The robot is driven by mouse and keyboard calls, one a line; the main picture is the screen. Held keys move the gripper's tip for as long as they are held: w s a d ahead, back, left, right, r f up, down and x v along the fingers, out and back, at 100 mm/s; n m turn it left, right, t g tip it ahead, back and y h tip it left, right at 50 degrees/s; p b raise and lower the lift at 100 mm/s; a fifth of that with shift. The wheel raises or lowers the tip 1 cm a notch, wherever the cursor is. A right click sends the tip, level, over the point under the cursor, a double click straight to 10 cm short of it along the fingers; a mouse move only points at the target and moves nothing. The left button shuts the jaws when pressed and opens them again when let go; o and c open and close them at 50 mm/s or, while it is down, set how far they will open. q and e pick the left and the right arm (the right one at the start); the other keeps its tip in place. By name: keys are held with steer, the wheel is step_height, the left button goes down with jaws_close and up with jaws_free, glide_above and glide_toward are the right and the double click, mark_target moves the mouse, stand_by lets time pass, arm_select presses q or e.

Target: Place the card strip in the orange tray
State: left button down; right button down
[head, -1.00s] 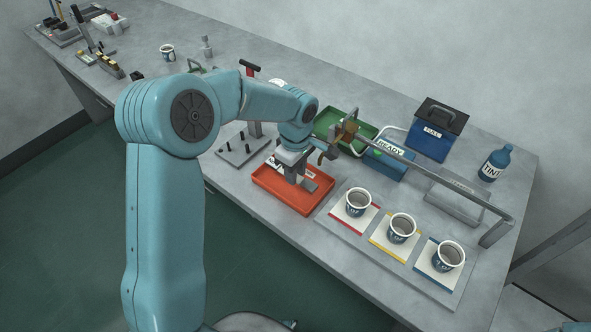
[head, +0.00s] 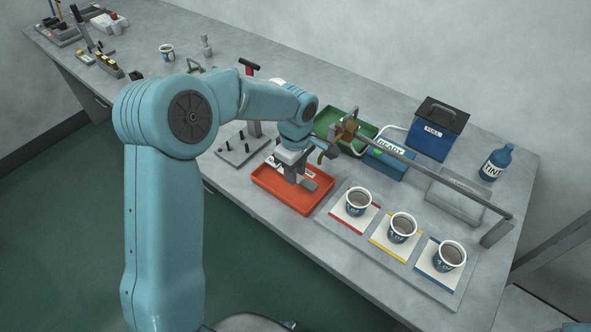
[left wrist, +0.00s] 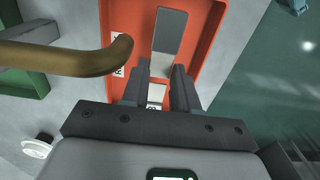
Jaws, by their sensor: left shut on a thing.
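The orange tray (head: 268,186) lies on the bench near its front edge. My left gripper (head: 291,177) points down into it, fingers low over the tray floor. Whether the strip touches the tray floor I cannot tell. My right gripper is out of view.
A brown curved spout (head: 329,152) on a long bar is close to my left gripper. A green tray (head: 330,121) and a blue READY box (head: 388,162) stand behind. Several cups, one a grey-filled cup (head: 358,201), stand on coloured cards to the right.

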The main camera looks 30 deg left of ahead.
arm_select(q)
steer(key=shift+f+b, duration=1.65)
steer(key=shift+f, duration=0.25)
stand_by(1.1)
stand_by(0.4)
steer(key=shift+c, duration=1.5)
jaws_free()
steer(key=shift+r, duration=0.15)
steer(key=shift+r+p, duration=2.7)
steer(key=shift+r, duration=1.25)
